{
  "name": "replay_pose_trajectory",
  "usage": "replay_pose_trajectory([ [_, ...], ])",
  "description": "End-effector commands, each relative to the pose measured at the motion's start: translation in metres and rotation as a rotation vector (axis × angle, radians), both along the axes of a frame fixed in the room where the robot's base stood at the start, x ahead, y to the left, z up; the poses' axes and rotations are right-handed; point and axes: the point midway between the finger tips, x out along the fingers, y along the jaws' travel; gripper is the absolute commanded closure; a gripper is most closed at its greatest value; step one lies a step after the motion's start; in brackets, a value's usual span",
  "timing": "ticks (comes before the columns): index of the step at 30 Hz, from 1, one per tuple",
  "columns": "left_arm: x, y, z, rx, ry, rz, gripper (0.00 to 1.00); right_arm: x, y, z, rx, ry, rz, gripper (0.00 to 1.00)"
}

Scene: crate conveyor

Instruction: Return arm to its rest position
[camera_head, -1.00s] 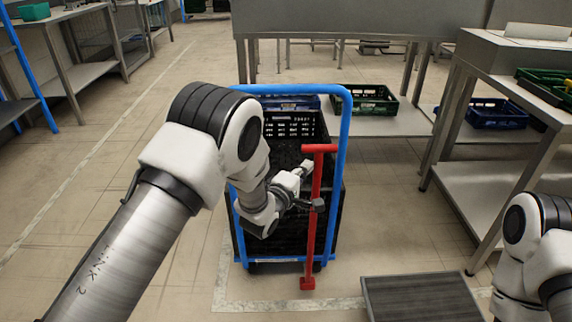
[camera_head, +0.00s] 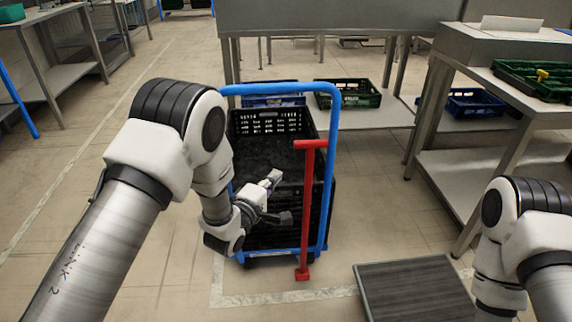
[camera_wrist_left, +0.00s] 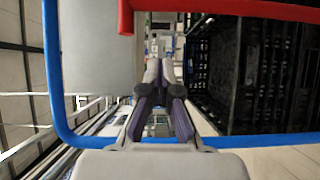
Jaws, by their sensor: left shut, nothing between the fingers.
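My left gripper (camera_head: 272,179) is at the near end of the blue-framed trolley, by the red upright handle. It also shows in the left wrist view (camera_wrist_left: 155,75), with its fingers together and nothing between them. My left arm comes in from the left and bends down to it. My right arm shows in part at the lower right; its gripper is out of view.
The trolley's blue frame (camera_head: 333,150) and red handle (camera_head: 308,205) stand close to my left gripper. A black crate (camera_head: 270,125) is on the trolley. A grey slab (camera_head: 415,290) lies on the floor. A steel table (camera_head: 480,170) is at right. Floor at left is clear.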

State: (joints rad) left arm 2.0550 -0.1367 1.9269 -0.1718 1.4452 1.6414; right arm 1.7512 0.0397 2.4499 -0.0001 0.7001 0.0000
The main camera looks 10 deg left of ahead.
Motion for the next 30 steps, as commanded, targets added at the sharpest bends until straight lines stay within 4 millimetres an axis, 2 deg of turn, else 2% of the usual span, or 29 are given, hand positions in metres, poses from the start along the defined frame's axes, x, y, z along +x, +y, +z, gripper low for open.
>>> replay_pose_trajectory([
  [3,-0.023,0.009,0.0,0.0,0.004,0.002,1.0,-0.001,0.0,0.005,0.0,0.001,-0.001,0.49],
  [6,-0.034,0.012,0.0,-0.001,0.002,0.002,1.0,-0.001,0.0,0.006,0.0,0.001,0.0,0.49],
  [19,-0.038,0.013,-0.001,-0.001,0.001,0.003,1.0,-0.001,0.0,0.005,0.0,0.001,0.0,0.49],
  [21,-0.039,0.014,-0.006,-0.001,0.01,0.004,1.0,-0.001,0.0,0.005,0.0,0.001,0.0,0.49],
  [23,-0.043,0.017,-0.021,-0.004,0.036,0.011,1.0,-0.001,0.0,0.005,0.0,0.001,0.0,0.49],
  [26,-0.067,0.031,-0.067,-0.011,0.146,0.043,1.0,-0.001,0.0,0.005,0.0,0.001,0.0,0.49],
  [29,-0.114,0.053,-0.132,0.075,0.352,0.091,1.0,-0.001,0.0,0.005,0.0,0.001,0.0,0.49],
  [30,-0.138,0.061,-0.158,0.159,0.447,0.094,1.0,-0.001,0.0,0.005,0.0,0.001,0.0,0.49],
])
